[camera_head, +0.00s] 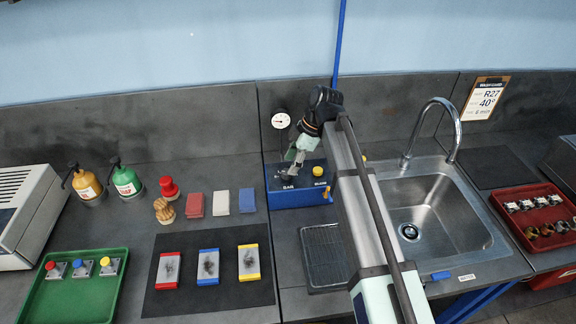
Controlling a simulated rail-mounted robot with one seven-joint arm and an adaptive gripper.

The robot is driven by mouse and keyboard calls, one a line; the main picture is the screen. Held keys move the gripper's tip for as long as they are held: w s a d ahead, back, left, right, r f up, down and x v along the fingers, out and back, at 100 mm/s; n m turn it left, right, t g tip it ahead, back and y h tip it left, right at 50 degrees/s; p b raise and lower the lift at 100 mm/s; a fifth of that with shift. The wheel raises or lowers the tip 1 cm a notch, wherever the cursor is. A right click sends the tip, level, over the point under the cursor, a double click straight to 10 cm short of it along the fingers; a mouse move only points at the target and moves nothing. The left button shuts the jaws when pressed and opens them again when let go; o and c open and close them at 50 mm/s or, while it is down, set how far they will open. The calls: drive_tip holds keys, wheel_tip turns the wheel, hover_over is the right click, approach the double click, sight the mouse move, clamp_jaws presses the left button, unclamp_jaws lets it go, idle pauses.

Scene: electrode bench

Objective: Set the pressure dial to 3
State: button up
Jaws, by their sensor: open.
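A blue box with a dark top (318,192) stands against the back wall, left of the sink. Its top carries a "BAR" label and a yellow knob (318,171). A round white gauge (281,121) rises behind its left part; its reading is too small to tell. My gripper (290,172) is open, low over the left part of the box's top, near the "BAR" label. The pressure dial is not clearly visible; the gripper covers that area. I cannot tell whether the fingers touch it.
My arm crosses in front of the box's right side. A sink (443,238) with a tall tap (433,128) is right. Coloured blocks (221,203), a black mat (211,297), a green tray (49,307) and pump bottles (127,183) are left. A red tray (507,225) is far right.

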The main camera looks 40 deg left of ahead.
sight(286, 174)
drive_tip(key=shift+p+x, duration=0.4)
drive_tip(key=shift+x, duration=1.45)
drive_tip(key=shift+d, duration=0.1)
clamp_jaws()
